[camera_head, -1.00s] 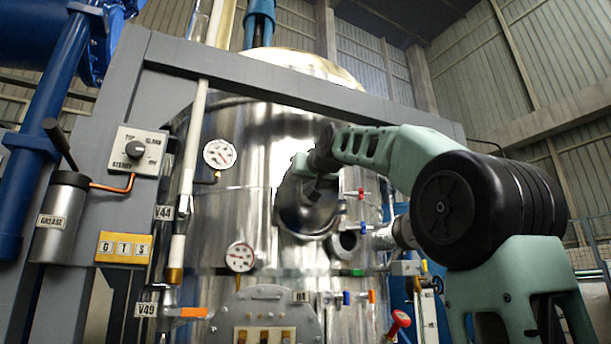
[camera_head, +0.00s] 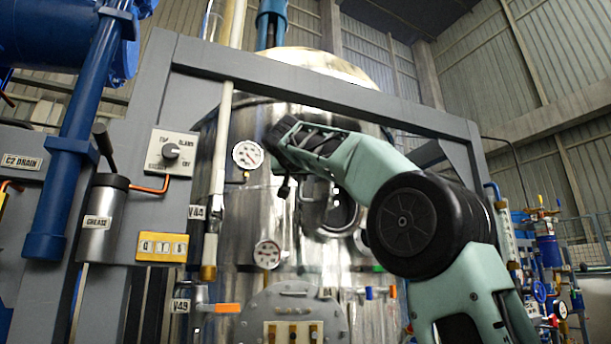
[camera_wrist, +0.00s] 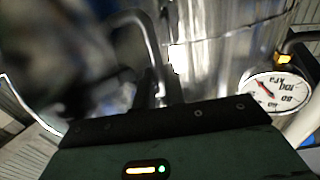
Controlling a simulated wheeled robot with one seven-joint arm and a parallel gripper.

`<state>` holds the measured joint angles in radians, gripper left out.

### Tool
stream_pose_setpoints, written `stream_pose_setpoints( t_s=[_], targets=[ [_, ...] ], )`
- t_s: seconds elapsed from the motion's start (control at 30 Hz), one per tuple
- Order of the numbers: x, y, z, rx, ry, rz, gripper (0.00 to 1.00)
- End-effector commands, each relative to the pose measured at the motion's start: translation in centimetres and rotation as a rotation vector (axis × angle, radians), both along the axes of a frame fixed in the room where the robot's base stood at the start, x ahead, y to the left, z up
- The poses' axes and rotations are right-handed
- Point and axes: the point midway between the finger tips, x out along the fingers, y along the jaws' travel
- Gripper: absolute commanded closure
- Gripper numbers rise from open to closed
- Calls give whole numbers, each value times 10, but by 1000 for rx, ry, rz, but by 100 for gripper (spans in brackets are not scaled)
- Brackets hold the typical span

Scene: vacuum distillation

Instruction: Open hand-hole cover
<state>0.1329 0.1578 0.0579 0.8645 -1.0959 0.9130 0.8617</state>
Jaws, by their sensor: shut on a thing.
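The round hand-hole (camera_head: 340,217) shows as a metal rim with a dark middle on the front of the shiny vessel, partly behind my forearm. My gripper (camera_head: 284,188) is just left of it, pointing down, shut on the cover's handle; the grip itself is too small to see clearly. In the wrist view a bent metal handle bar (camera_wrist: 149,45) rises beyond my gripper's dark body. A large dark, blurred shape beside it may be the cover. How far the cover stands from the rim cannot be told.
A pressure gauge (camera_head: 248,154) is close left of my gripper, and it shows in the wrist view (camera_wrist: 276,93). A second gauge (camera_head: 267,254) sits below. The grey frame (camera_head: 300,83) crosses above. An orange-handled valve (camera_head: 220,308) is lower left.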

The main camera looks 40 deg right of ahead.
Motion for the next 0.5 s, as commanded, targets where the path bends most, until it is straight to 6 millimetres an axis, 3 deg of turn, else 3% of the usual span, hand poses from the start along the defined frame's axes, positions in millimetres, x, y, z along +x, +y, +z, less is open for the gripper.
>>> stream_pose_setpoints(
  t_s=[0.5],
  targets=[
    [15,9,-3,0,9,-128,100]
  ],
)
